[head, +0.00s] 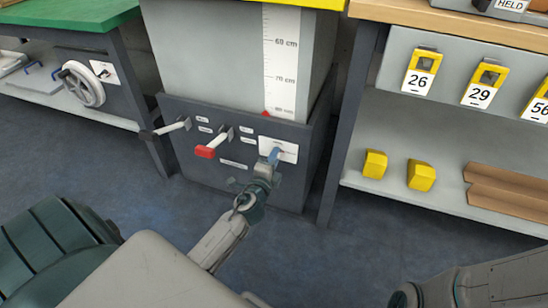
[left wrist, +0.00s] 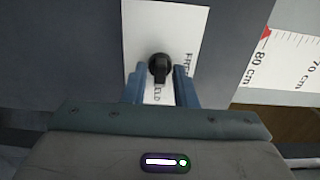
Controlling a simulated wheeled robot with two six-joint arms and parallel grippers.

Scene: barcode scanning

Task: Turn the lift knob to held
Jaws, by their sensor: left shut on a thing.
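The lift knob (left wrist: 160,68) is a small black knob on a white label plate (left wrist: 136,30) in the left wrist view. The plate carries partly hidden words, one ending in "LD" below the knob. In the head view the plate (head: 290,150) sits on the dark front panel of the lift, and the knob is hidden behind my gripper. My left gripper (head: 275,156) reaches the plate from below. Its two blue fingers (left wrist: 160,85) are shut on the knob, one on each side. My right gripper is not in view; part of my right arm shows at the lower right.
The dark panel (head: 225,175) also bears a red-ended lever (head: 205,151) and a black-ended lever (head: 148,135) left of the knob. A height scale (head: 281,60) stands above, with a red pointer near 80 cm. A shelf with yellow blocks (head: 421,176) is at right.

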